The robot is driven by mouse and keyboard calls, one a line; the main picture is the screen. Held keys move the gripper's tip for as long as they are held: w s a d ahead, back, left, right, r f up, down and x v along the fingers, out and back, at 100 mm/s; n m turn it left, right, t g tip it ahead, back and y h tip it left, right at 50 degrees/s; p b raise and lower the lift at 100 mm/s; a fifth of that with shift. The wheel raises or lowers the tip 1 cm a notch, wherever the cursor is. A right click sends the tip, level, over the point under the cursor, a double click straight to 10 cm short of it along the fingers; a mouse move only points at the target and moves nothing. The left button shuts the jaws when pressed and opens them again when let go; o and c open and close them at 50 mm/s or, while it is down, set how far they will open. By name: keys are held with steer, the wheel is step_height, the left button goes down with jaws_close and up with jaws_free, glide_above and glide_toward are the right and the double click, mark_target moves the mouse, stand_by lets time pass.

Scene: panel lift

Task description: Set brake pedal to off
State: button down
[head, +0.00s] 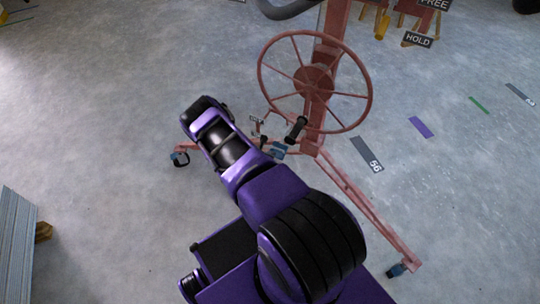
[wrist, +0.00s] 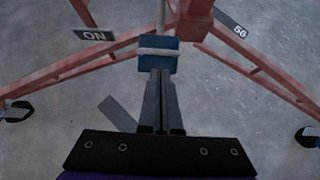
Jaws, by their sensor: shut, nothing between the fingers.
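The brake pedal (wrist: 158,54) is a blue block with a pale stripe, at the upper centre of the wrist view. It also shows in the head view as a small blue piece (head: 279,150) below the handwheel. My gripper (wrist: 160,74) is shut and empty, with its fingertips right at the pedal's near edge; I cannot tell whether they touch. An ON plate (wrist: 93,35) stands left of the pedal. A plain grey plate (wrist: 117,112) lies left of my fingers, with no readable text. In the head view my wrist hides part of the pedal area.
The red lift frame (head: 365,205) spreads its legs on casters around the pedal. A large red handwheel (head: 313,82) with a black crank handle (head: 296,129) is above it. HOLD (head: 418,39) and FREE signs stand at the upper right. Stacked panels (head: 17,240) are at left; the floor between is clear.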

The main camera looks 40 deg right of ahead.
mark_target(278, 151)
steer(key=b+x, duration=0.1)
steer(key=x, duration=0.3)
steer(key=shift+d+f+b, duration=0.15)
steer(key=shift+f+b, duration=0.2)
steer(key=shift+f, duration=0.05)
steer(key=shift+x, duration=0.75)
steer(key=shift+w+r, duration=0.1)
steer(key=shift+r, duration=0.1)
